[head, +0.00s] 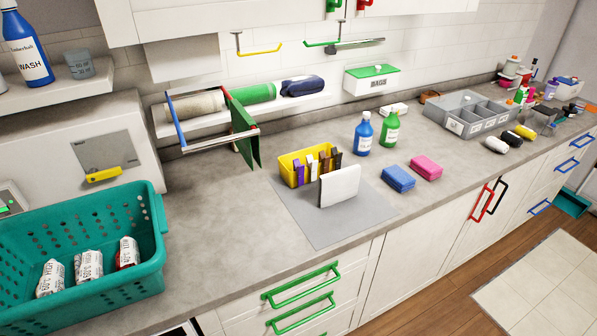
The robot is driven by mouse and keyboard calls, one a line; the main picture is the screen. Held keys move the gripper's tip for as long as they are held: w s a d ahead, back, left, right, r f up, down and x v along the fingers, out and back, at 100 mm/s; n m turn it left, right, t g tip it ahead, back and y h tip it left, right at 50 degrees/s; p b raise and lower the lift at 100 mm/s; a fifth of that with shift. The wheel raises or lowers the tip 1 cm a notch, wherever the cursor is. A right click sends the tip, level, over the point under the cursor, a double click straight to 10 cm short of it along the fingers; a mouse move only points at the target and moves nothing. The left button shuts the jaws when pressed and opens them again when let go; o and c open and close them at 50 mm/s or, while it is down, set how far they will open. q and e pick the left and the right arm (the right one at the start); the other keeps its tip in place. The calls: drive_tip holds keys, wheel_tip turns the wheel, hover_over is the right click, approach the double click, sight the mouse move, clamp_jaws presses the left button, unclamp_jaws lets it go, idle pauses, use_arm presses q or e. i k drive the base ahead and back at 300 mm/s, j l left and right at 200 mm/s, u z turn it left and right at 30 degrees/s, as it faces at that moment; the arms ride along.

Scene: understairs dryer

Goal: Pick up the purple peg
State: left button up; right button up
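The purple peg (299,174) stands at the left end of a row of pegs in a small yellow bin (288,160) on the counter. Beside it to the right are several other pegs in orange, dark and brown tones (325,166). A white upright panel (340,186) stands close in front of the right part of the bin and hides part of that side. The lower end of the purple peg is hard to make out at this size. Neither of my grippers shows in the head view.
The bin and panel stand on a grey mat (345,222). A blue bottle (363,134), a green bottle (389,129), a blue sponge (398,178) and a pink sponge (426,167) are to the right. A teal basket (150,238) is left. The counter between is clear.

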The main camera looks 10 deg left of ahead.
sight(298, 168)
drive_tip(key=u, duration=0.55)
drive_tip(key=i+l+u, duration=0.1)
drive_tip(key=l+u, duration=0.6)
drive_tip(key=l, duration=0.15)
drive_tip(key=l+u, duration=0.35)
drive_tip(key=l, duration=0.1)
